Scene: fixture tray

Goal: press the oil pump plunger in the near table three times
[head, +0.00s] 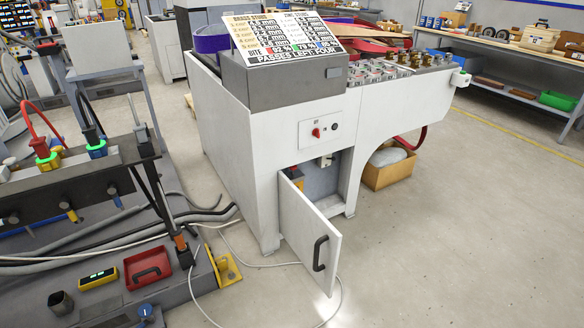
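The near table is a white machine cabinet (240,150) in the middle of the head view. Its lower door (309,240), with a black handle (319,254), stands open toward me. Inside the opening, a small orange and yellow thing (297,178) shows partly behind the door. A small white fitting (326,161) sits at the upper part of the opening. I cannot make out for certain which part is the oil pump plunger. A red switch (316,132) is on the front panel above the opening. Neither of my grippers shows in this view.
A dark bench (70,170) with red and black cables stands at left. Hoses and a white cable (222,318) run over the floor beside the cabinet. A red tray (148,268) and yellow bracket (226,268) are low left. A cardboard box (390,174) lies behind. Floor at right is clear.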

